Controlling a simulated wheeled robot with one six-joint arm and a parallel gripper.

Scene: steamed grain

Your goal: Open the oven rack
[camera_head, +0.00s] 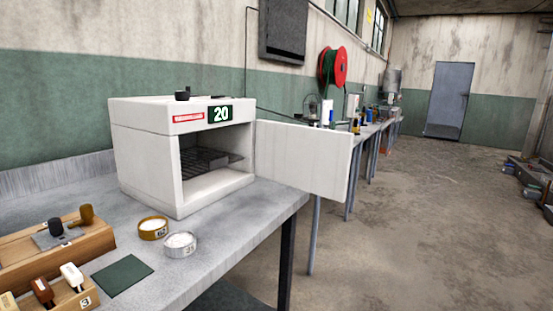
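A white oven (150,150) stands on the grey bench, with a green "20" display on its front. Its white door (312,158) is swung wide open to the right and reaches past the bench's edge. Inside the chamber, a dark wire oven rack (206,158) lies level across the middle. My gripper is not in this view.
Two small dishes of white grain, one brass (153,229) and one silver (180,245), sit in front of the oven. A green mat (122,277) and wooden tool holders (60,250) are at the lower left.

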